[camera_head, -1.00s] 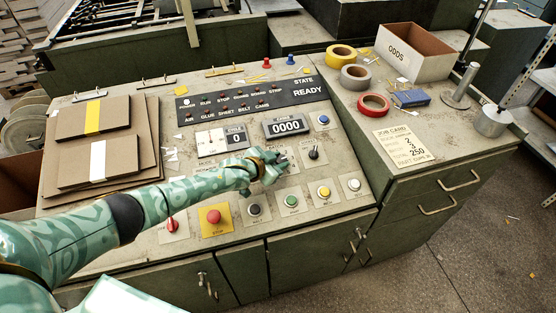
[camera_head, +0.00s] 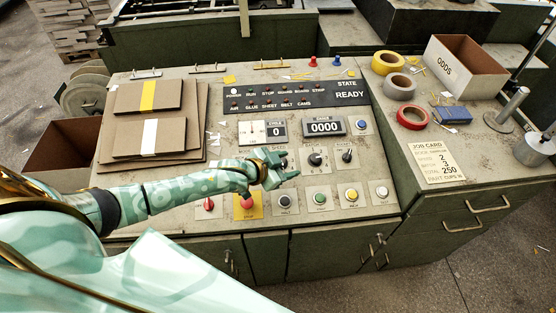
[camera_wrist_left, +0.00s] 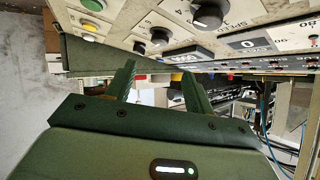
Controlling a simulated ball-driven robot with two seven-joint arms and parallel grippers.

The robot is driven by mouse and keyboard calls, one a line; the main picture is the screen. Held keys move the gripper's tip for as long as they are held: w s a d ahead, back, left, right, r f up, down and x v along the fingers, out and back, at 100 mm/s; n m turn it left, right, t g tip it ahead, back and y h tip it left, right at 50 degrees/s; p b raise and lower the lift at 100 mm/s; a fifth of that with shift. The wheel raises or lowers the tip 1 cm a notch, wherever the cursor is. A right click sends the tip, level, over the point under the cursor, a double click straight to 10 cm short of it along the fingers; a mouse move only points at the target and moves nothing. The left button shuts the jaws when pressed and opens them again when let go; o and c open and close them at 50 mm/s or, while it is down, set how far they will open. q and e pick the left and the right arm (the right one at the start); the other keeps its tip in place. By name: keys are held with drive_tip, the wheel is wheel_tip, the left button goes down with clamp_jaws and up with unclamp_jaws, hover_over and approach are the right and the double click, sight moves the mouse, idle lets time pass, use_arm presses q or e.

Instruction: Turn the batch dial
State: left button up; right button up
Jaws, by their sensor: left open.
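The batch dial (camera_head: 315,158) is, as far as I can read the small labels, the middle black knob on the sloped control panel. Its exact setting is too small to tell. It appears in the left wrist view (camera_wrist_left: 160,36) beside the larger SPEED dial (camera_wrist_left: 208,14). My left gripper (camera_head: 287,166) is open and empty, just left of the batch dial and apart from it, partly covering the speed dial. In the left wrist view its two fingers (camera_wrist_left: 158,68) stand apart with nothing between them. My right gripper is out of view.
A third black knob (camera_head: 347,155) is right of the batch dial. A row of push buttons (camera_head: 320,198) and a red stop button (camera_head: 247,202) lie below. Cardboard sheets (camera_head: 150,137) lie left; tape rolls (camera_head: 412,117) lie right.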

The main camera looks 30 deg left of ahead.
use_arm(q)
drive_tip(key=v, duration=0.3)
drive_tip(key=shift+s, duration=0.1)
idle(0.3)
